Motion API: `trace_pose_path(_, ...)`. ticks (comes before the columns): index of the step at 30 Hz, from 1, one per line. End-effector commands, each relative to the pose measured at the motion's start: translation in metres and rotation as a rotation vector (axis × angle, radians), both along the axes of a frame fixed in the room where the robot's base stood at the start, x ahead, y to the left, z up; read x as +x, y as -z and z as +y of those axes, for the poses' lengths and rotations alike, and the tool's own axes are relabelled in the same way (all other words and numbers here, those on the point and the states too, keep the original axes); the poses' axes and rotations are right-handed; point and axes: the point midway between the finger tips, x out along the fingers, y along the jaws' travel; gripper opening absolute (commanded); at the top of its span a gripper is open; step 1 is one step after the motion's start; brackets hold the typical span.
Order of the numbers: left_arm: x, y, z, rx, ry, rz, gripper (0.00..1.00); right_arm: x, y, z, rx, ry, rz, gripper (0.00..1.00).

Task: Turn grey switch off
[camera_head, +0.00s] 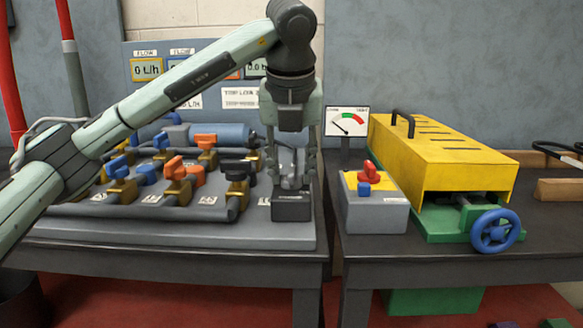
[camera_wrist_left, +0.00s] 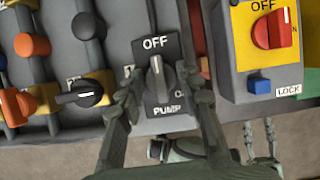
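The grey switch (camera_wrist_left: 157,76) is a knob on a dark plate marked OFF and PUMP. Its white mark points up towards OFF in the left wrist view. In the head view the knob (camera_head: 291,180) shows partly between my left fingers, above its dark box (camera_head: 291,208). My left gripper (camera_head: 292,170) reaches down over it, and it also shows in the left wrist view (camera_wrist_left: 163,84). Its fingers stand apart on either side of the knob; I cannot tell whether they touch it. My right gripper (camera_wrist_left: 260,132) appears small at the lower right of the left wrist view, fingers apart and empty.
Orange, blue and black valve handles (camera_head: 173,168) stand close by on the left. On the right table are a box with a red switch (camera_head: 369,173), a gauge (camera_head: 347,122) and a yellow-covered machine (camera_head: 440,155) with a blue handwheel (camera_head: 496,231). A gap separates the tables.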

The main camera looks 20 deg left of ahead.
Motion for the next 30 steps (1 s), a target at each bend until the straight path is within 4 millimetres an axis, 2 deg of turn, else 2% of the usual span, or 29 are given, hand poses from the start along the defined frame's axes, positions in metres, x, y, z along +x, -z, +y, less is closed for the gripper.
trace_pose_path(1, 0.000, 0.000, 0.000, 0.000, 0.000, 0.000, 0.45, 0.000, 0.000, 0.000, 0.000, 0.000, 0.000, 0.40)
trace_pose_path(3, 0.000, 0.000, 0.000, 0.000, 0.000, 0.000, 0.52, 0.000, 0.000, 0.000, 0.000, 0.000, 0.000, 0.40)
trace_pose_path(14, -0.002, -0.005, 0.000, 0.000, 0.001, -0.002, 0.52, 0.001, 0.000, -0.001, -0.001, 0.001, -0.001, 0.40)
trace_pose_path(17, -0.006, -0.018, -0.002, -0.001, 0.001, -0.004, 0.52, 0.001, 0.000, 0.000, -0.001, 0.001, 0.000, 0.40)
trace_pose_path(24, -0.025, -0.066, -0.007, 0.000, 0.001, -0.007, 0.52, 0.000, 0.000, 0.000, -0.001, 0.001, 0.000, 0.40)
trace_pose_path(30, -0.038, -0.097, -0.012, 0.000, 0.000, -0.004, 0.52, 0.000, 0.000, 0.000, -0.001, 0.001, 0.000, 0.40)
